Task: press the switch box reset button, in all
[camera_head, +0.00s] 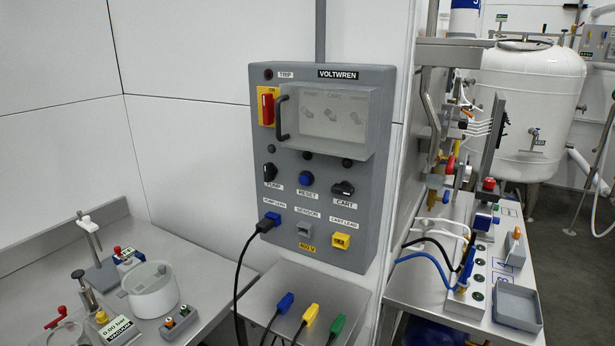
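The grey switch box (262,150) labelled VOLTWREN is mounted on the white wall in the middle of the head view. Its blue round reset button (306,178) sits above the RESET label, between the black PUMP knob (269,172) and the black CART knob (343,188). A clear cover (335,122) with a black handle (282,118) is over the upper controls. A red switch (267,108) on a yellow plate is at the upper left, beside the TRIP lamp (268,74). Neither gripper shows in this view.
A black cable with a blue plug (268,222) is in the PUMP LEAD socket. Blue, yellow and green plugs (311,315) stand on the metal shelf (262,296) below. A bench with a white pot (152,295) is at left. A bench with wiring and a grey tray (517,306) is at right.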

